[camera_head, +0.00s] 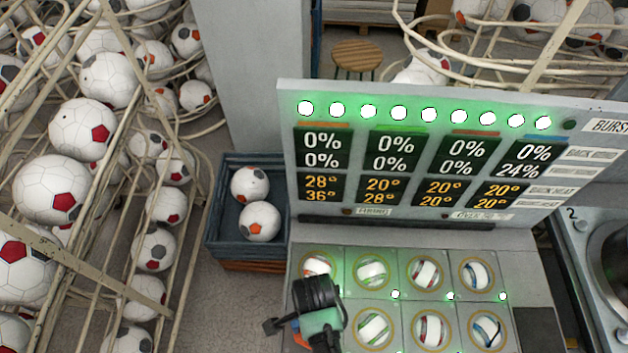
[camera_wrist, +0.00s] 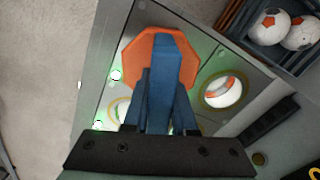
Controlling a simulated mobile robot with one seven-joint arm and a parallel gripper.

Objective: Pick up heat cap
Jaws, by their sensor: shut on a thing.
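The heat cap (camera_wrist: 133,55) is an orange, eight-sided piece in the wrist view, at the far end of my gripper's blue fingers. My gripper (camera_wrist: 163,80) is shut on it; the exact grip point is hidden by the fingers. In the head view my wrist (camera_head: 316,293) is over the left end of the console's front row, and only a sliver of the orange cap (camera_head: 299,337) shows beside it. The cap hides part of the panel below; I cannot tell whether it touches the panel.
The console panel (camera_head: 345,250) has two rows of round windows with balls inside. A display board (camera_head: 297,240) stands upright behind them. A blue crate (camera_head: 213,215) with two balls is at its left. Ball racks (camera_head: 182,290) fill the left side. Bare floor lies left in the wrist view.

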